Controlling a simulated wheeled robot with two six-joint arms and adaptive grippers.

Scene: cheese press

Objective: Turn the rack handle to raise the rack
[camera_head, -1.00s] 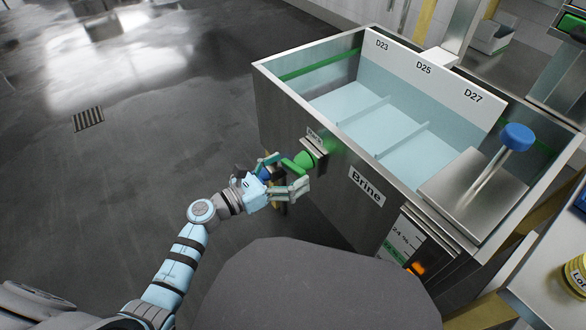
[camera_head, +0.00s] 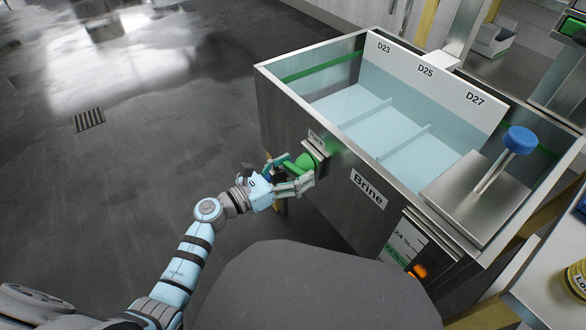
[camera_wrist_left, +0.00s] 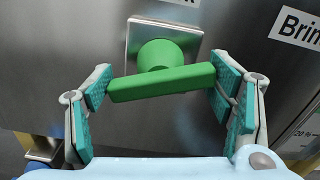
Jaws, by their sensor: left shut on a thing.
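The green rack handle (camera_head: 309,161) is on a square metal plate on the front wall of the steel brine tank (camera_head: 280,118). In the left wrist view the handle (camera_wrist_left: 162,84) is a crossbar on a round hub, lying nearly level with its right end slightly higher. My left gripper (camera_head: 291,172) is shut on this crossbar, with its teal-padded fingers (camera_wrist_left: 163,88) at the two ends. Pale blue compartments (camera_head: 352,102) marked D23, D25 and D27 show inside the tank. I cannot make out a separate rack there. My right gripper is out of view.
A steel block with a blue-knobbed rod (camera_head: 519,139) stands at the tank's right end. A "Brine" label (camera_head: 368,188) and a percent gauge (camera_head: 408,240) are on the front wall. A yellow jar (camera_head: 576,278) sits far right. The floor at left is clear.

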